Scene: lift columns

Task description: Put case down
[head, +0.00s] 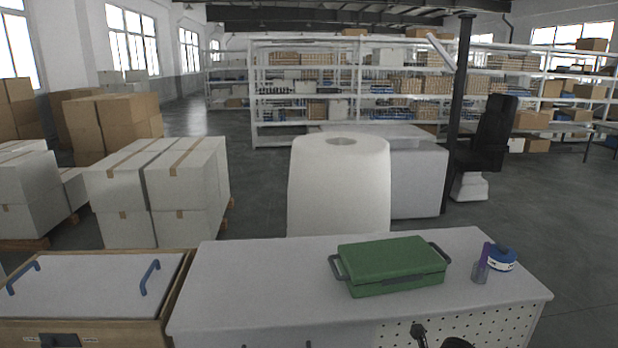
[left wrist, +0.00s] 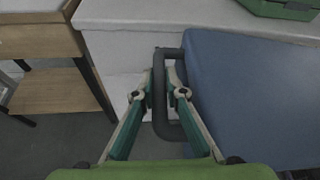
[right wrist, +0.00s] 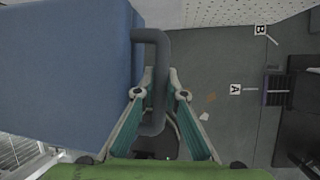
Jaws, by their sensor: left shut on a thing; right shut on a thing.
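A blue case (left wrist: 255,95) with dark handles at its two ends is held between my grippers, in front of the worktable. My left gripper (left wrist: 160,92) is shut on one dark handle (left wrist: 161,122) in the left wrist view. My right gripper (right wrist: 154,93) is shut on the other handle (right wrist: 150,37) in the right wrist view, with the blue case (right wrist: 65,75) to its left. The blue case does not show in the head view; only small dark parts appear at its bottom edge. A green case (head: 392,264) with dark handles lies on the worktable (head: 250,275).
A purple item in a clear holder (head: 482,265) and a blue-and-white roll (head: 502,259) stand right of the green case. The table's left half is clear. A wooden-framed box (head: 95,270) with blue handles adjoins on the left. A large white roll (head: 338,185) stands behind.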

